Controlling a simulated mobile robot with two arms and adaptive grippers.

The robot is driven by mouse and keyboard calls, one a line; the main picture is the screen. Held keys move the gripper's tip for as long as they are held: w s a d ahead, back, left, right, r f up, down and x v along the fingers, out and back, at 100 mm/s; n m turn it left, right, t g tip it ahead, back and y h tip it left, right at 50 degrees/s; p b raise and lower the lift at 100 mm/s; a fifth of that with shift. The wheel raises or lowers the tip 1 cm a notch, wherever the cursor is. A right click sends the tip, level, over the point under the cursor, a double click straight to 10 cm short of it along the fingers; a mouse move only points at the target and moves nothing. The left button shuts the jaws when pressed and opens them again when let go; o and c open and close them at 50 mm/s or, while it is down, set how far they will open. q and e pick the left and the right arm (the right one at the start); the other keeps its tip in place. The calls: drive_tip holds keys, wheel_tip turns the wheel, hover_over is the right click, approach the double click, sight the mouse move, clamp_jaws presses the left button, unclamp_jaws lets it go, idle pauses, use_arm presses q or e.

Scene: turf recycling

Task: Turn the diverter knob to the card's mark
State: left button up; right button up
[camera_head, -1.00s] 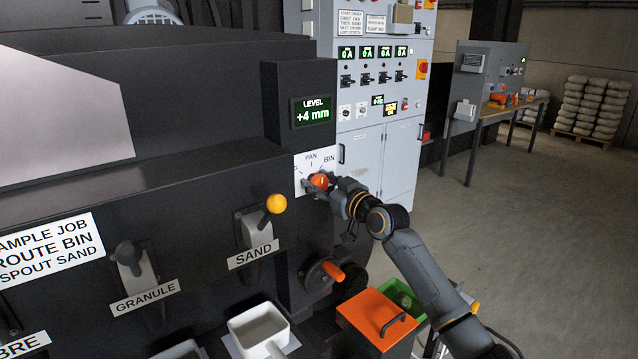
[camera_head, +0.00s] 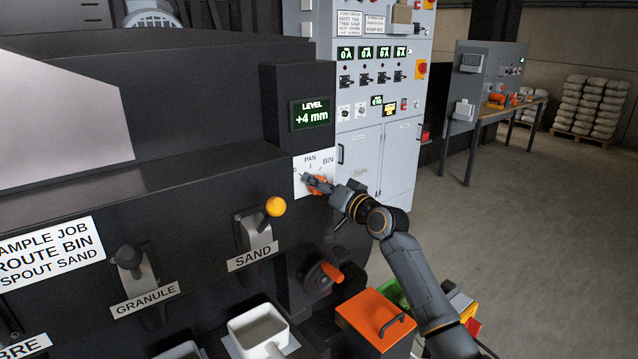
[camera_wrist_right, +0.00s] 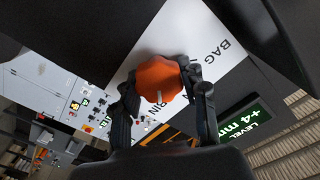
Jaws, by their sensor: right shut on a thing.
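The orange diverter knob (camera_head: 318,187) sits on a white dial plate (camera_head: 302,185) with PAN and BIN legible along its top. The wrist view shows the knob (camera_wrist_right: 158,80) close up, with a short pale mark on its lower edge and BAG printed to its right. Another label beside it is partly hidden by my fingers. My right gripper (camera_wrist_right: 163,84) is shut on the knob, one finger on each side. The job card (camera_head: 50,250) at left reads ROUTE BIN, SPOUT SAND. My left gripper is not in view.
A yellow-balled SAND lever (camera_head: 275,207) and a GRANULE lever (camera_head: 130,257) stand left of the knob. Below is an orange-handled crank (camera_head: 331,273), an orange-lidded box (camera_head: 376,318) and a white pan (camera_head: 258,328). A LEVEL display (camera_head: 311,114) is above. Open floor lies right.

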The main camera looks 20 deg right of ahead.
drive_tip(key=shift+f+m, duration=0.15)
drive_tip(key=shift+m, duration=0.25)
drive_tip(key=o, duration=1.2)
drive_tip(key=v, duration=1.2)
